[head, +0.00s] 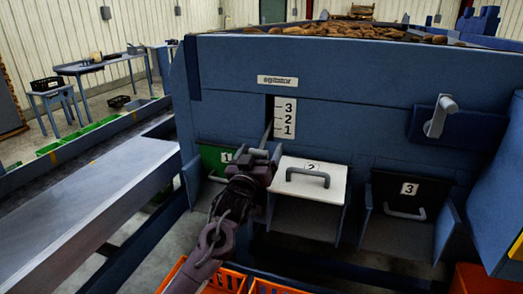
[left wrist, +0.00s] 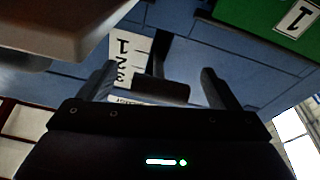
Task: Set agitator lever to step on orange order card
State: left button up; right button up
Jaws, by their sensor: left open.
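The agitator lever (head: 267,132) is a thin dark arm coming out of a vertical slot beside a white scale plate (head: 285,118) marked 3, 2, 1. Its end is hidden by my left gripper (head: 262,158), so I cannot tell its exact step; it appears low, near 1. In the left wrist view, a dark cylindrical grip (left wrist: 162,90) lies between the two separated fingers of the left gripper (left wrist: 158,86), with gaps on both sides. My right gripper is out of view.
Below the lever are a green flap marked 1 (head: 215,158), a white flap marked 2 (head: 310,180) and a black flap marked 3 (head: 410,205), with handles. Orange crates (head: 215,283) stand below. A grey crank handle (head: 440,116) sticks out at right.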

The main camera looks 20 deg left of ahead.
pick_arm(q)
jog(key=b+v, duration=0.1)
jog(key=v, duration=0.5)
jog(key=shift+s, duration=0.15)
